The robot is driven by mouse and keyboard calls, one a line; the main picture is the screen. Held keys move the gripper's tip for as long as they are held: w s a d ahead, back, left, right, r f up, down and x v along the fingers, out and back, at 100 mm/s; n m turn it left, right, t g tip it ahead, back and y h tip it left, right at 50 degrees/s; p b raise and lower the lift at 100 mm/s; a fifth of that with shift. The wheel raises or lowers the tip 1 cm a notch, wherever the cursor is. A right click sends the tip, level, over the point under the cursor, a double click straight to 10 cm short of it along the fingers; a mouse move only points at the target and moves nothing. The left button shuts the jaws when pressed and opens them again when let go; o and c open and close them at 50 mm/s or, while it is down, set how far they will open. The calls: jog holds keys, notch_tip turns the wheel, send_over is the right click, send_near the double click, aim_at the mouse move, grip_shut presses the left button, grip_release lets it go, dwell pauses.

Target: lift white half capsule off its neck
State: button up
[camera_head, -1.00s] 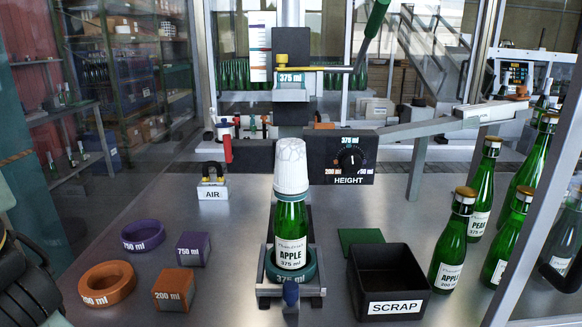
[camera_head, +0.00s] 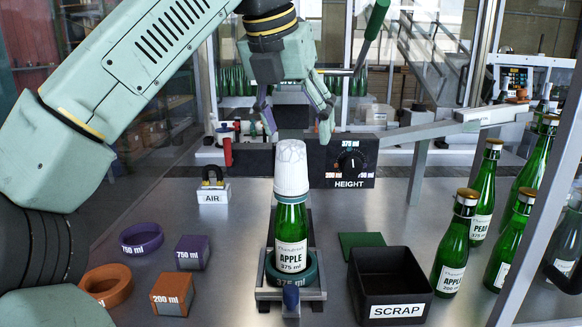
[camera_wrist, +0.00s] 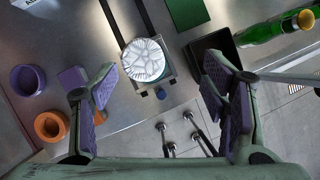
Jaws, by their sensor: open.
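The white half capsule (camera_head: 291,168) sits upright over the neck of the green apple bottle (camera_head: 291,245), with a wrinkled top. The bottle stands in a dark green 375 ml ring (camera_head: 308,272) on the metal slide. In the wrist view the white capsule (camera_wrist: 144,60) shows from above, between and beyond the fingers. My gripper (camera_head: 297,122) is open and empty, pointing down above and slightly behind the capsule in the picture. Its purple-padded fingers also show wide apart in the wrist view (camera_wrist: 165,98). It does not touch the capsule.
A black scrap bin (camera_head: 391,283) stands right of the bottle, near several other green bottles (camera_head: 455,240). Purple (camera_head: 142,238) and orange (camera_head: 106,283) rings and blocks lie at left. The height dial box (camera_head: 350,160) stands behind. A slanted frame post (camera_head: 545,190) bounds the right.

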aim_at(289, 145)
jog(key=shift+a+n+y, duration=0.3)
jog(key=shift+a+y, duration=0.1)
jog(key=shift+a, duration=0.2)
jog(key=shift+w+a+f, duration=0.1)
jog(key=shift+a+f, duration=0.05)
jog(key=shift+f, duration=0.2)
jog(key=x, duration=0.4)
jog(key=shift+w+f, duration=0.1)
jog(key=shift+f, duration=0.15)
jog(key=shift+p+x, duration=0.4)
jog(key=shift+x, duration=2.4)
jog(key=shift+c, duration=0.2)
jog(key=c, duration=0.7)
jog(key=shift+c, duration=0.2)
